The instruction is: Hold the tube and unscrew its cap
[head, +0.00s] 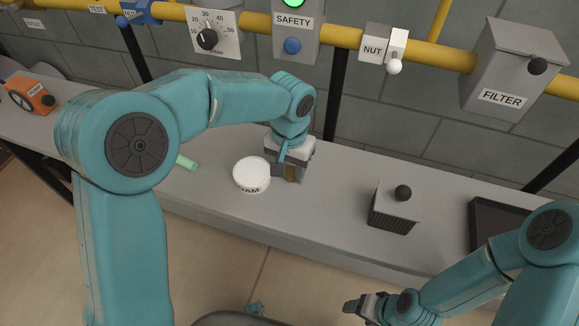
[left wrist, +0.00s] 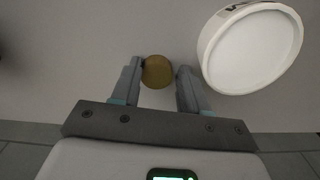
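A brown-gold object with a round top stands between the fingers of my left gripper (head: 288,174) on the bench; its round end (left wrist: 157,71) shows in the left wrist view. I cannot tell whether it is the tube or its cap. The fingers lie close on both sides of it, and whether they press on it is unclear. A light green rod-like piece (head: 186,162) lies on the bench, partly hidden by my left arm. My right gripper (head: 352,306) is low, in front of the bench, away from these things; its opening is unclear.
A grey block with a black knob (head: 397,205) and a dark tray (head: 500,225) are to the right. An orange box (head: 33,95) is far left.

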